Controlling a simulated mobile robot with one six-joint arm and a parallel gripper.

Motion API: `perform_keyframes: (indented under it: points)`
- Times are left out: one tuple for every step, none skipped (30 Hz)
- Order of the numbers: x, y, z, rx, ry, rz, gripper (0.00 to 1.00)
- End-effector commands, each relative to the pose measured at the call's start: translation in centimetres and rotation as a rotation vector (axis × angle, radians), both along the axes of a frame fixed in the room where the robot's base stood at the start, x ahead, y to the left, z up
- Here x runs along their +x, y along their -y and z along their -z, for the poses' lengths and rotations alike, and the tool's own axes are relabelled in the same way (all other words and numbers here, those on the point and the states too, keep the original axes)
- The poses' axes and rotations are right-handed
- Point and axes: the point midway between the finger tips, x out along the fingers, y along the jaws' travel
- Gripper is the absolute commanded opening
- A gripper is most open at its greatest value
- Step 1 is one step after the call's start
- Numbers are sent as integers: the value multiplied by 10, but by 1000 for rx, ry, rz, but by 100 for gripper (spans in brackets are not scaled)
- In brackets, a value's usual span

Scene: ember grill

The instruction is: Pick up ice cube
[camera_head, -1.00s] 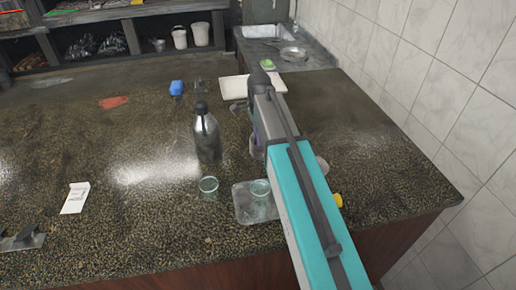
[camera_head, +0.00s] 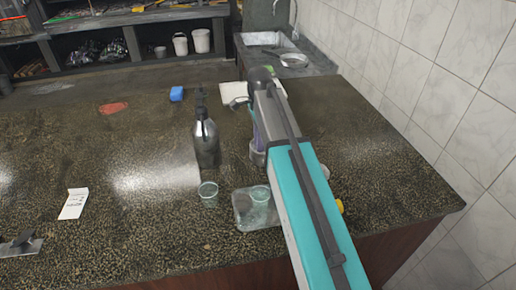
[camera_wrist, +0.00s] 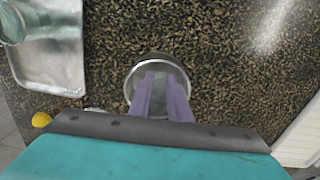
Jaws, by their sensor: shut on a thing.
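In the wrist view the two purple fingers of my gripper (camera_wrist: 161,84) reach down into a round metal container (camera_wrist: 131,86) with a pale rim. They are close together with a pale, clear patch between their tips, which fits an ice cube, but its outline cannot be made out. In the head view the container (camera_head: 257,156) stands on the counter, partly behind my arm, with the purple fingers (camera_head: 259,138) above it. The container's inside is hidden there.
A metal tray (camera_head: 243,222) holding a glass (camera_head: 260,195) lies close in front of the container. Another glass (camera_head: 208,194) and a dark bottle (camera_head: 206,143) stand to the left. A yellow thing (camera_wrist: 41,119) lies near the tray. The counter's left middle is mostly clear.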

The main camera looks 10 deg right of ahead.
Motion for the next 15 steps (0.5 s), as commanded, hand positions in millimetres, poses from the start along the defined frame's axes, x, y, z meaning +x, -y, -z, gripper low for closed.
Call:
perform_keyframes:
  points:
    - [1,0,-6,0,2,0,0]
    - [1,0,-10,0,2,0,0]
    - [1,0,-15,0,2,0,0]
    - [1,0,-19,0,3,0,0]
    - [1,0,-23,0,2,0,0]
    - [1,0,-28,0,2,0,0]
    - [2,0,-32,0,2,0,0]
    - [2,0,-36,0,2,0,0]
    - [1,0,-41,0,2,0,0]
    - [1,0,-44,0,1,0,0]
    - [1,0,-47,0,1,0,0]
    - [1,0,-51,0,2,0,0]
    - [1,0,-54,0,2,0,0]
    - [1,0,-56,0,1,0,0]
    - [1,0,-59,0,1,0,0]
